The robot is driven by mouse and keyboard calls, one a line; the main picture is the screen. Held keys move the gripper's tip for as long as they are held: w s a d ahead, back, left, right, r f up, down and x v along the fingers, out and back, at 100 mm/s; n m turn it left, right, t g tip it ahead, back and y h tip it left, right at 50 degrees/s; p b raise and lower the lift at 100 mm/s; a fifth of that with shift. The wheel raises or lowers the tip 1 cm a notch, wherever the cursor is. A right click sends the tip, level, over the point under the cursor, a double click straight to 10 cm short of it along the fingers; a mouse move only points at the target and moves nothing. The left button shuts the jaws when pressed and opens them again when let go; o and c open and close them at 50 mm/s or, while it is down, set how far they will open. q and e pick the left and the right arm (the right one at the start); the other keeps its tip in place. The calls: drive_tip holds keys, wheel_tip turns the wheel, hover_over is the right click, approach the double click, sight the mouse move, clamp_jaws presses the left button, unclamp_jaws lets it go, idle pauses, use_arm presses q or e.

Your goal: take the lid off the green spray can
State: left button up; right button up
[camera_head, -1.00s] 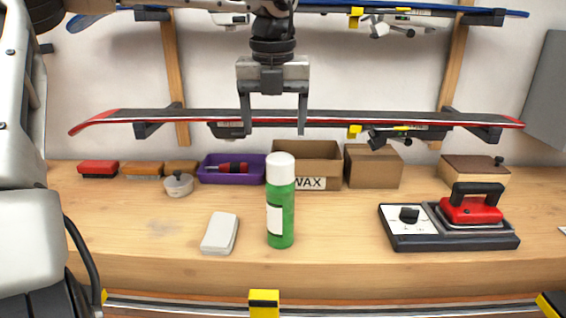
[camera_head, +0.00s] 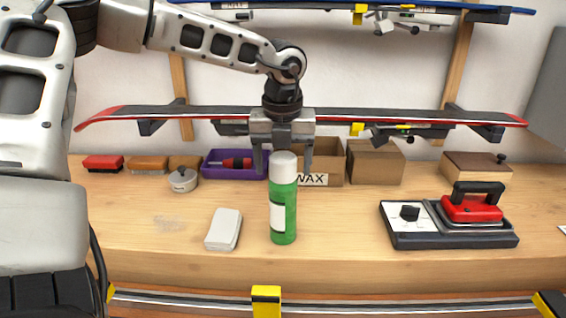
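The green spray can (camera_head: 284,215) stands upright on the wooden bench, with a white label on its left side. Its white lid (camera_head: 284,167) is on top of the can. My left gripper (camera_head: 283,173) points down at the lid, with its fingers apart on the left and right of it. A gap shows between each finger and the lid, and I cannot tell how far the gripper is from it in depth. My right gripper is not in view.
A white block (camera_head: 224,229) lies left of the can. A red iron (camera_head: 472,208) sits on its base (camera_head: 455,238) at right. Behind are a purple tray (camera_head: 213,172), a WAX box (camera_head: 329,170) and a small lidded pot (camera_head: 183,180). Skis hang on the wall rack.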

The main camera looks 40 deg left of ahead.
use_arm(q)
drive_tip(key=c, duration=0.9)
drive_tip(key=shift+c, duration=0.3)
drive_tip(key=shift+r, duration=0.1)
